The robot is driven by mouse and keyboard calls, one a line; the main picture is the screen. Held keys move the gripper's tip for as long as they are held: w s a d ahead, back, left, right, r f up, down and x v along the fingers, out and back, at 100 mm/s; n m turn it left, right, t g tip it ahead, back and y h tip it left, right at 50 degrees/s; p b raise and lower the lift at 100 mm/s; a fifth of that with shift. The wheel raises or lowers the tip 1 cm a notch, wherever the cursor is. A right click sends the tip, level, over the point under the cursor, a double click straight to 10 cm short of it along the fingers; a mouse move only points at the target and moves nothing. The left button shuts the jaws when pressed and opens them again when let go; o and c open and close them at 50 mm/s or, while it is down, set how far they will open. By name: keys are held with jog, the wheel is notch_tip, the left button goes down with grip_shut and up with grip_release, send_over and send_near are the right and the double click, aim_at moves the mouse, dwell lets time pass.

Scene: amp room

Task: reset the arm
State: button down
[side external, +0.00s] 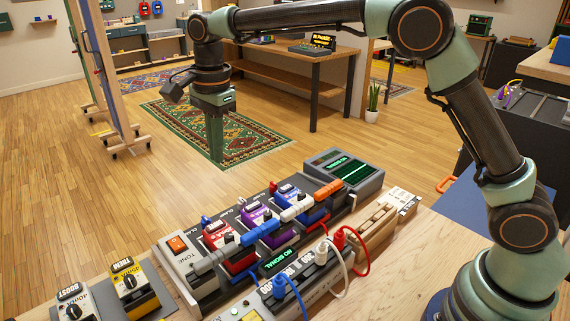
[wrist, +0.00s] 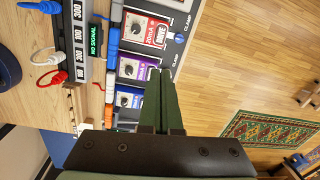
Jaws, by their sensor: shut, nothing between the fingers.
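My gripper (side external: 216,158) hangs fingers down at the upper left of the side external view, in front of the patterned rug. Its green fingers are together and hold nothing. In the wrist view the closed fingers (wrist: 160,75) point up the picture and overlap the edge of the pedal row. My arm arches from its base at the lower right over to the gripper. In the side external view, the gripper is beyond the pedalboard (side external: 205,285) and apart from it.
The pedalboard carries red, purple and blue pedals (side external: 288,193). A green-screen box (side external: 344,172) stands at its far end. A "NO SIGNAL" unit (side external: 278,259) with plugged cables is in front. Yellow (side external: 130,283) and white (side external: 75,308) pedals stand at lower left.

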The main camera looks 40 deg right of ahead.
jog(key=s+d+r+n+t, duration=0.1)
jog(key=s+d+r+n, duration=0.3)
jog(key=d+r, duration=0.15)
jog(key=s+d+f+n+t, duration=0.3)
jog(key=s+d+n, duration=0.9)
jog(key=s, duration=0.4)
jog(key=shift+s+d+f+t, duration=0.2)
jog(key=shift+s+t, duration=0.1)
jog(key=shift+t, duration=0.1)
